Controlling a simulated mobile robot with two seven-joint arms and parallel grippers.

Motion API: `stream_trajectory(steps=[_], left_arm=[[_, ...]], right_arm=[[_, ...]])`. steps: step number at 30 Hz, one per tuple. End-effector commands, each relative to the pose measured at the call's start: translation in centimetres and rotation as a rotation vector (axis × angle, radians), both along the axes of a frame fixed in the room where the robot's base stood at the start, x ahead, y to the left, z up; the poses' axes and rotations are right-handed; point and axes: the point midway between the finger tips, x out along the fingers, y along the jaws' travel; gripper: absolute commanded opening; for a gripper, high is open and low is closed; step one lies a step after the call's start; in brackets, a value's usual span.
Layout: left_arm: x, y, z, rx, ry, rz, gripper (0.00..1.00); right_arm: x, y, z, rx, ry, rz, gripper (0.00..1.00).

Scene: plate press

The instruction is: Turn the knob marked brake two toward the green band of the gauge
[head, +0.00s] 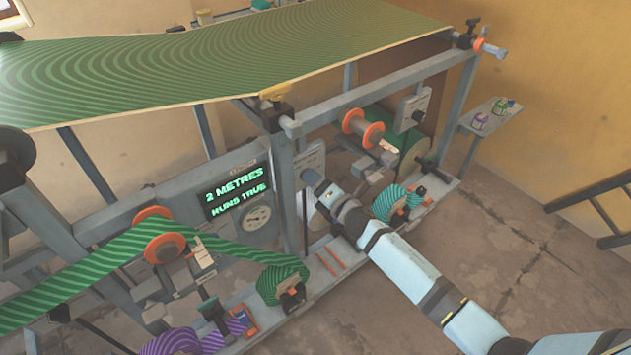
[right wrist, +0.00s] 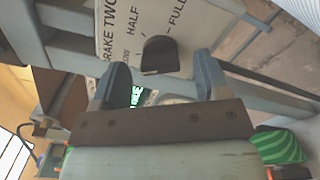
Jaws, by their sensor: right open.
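The knob (right wrist: 160,56) is dark and sits on a pale plate (right wrist: 117,22) lettered BRAKE TWO, HALF and FULL in the right wrist view. My right gripper (right wrist: 162,72) is open, with one finger on each side of the knob and the fingertips close to the plate. I cannot tell whether they touch the knob. In the head view my right gripper (head: 311,180) reaches the plate (head: 309,158) on the frame and hides the knob. The round gauge (head: 257,217) is below the lit display; its needle and green band are too small to read. My left gripper is not in view.
The display (head: 237,196) reads "2 METRES RUNS TRUE". Green striped web (head: 110,262) runs over an orange-flanged roller (head: 165,240) to a green roll (head: 280,284). Another green roll (head: 392,203) stands just beside my right arm. A grey post (head: 286,190) is left of the gripper.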

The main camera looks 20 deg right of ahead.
Motion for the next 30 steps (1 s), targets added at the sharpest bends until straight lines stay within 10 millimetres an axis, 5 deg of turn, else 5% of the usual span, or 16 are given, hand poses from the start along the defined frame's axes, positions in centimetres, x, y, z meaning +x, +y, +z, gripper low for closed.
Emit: stream_trajectory(steps=[12,18,30], left_arm=[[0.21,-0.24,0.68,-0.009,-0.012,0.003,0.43],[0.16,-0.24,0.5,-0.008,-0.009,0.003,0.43],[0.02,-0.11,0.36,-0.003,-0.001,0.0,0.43]], right_arm=[[0.75,0.28,0.01,0.001,0.0,0.0,0.66],[0.73,0.27,0.01,0.001,0.0,0.0,0.2],[0.74,0.26,0.05,0.056,0.021,-0.001,0.19]])
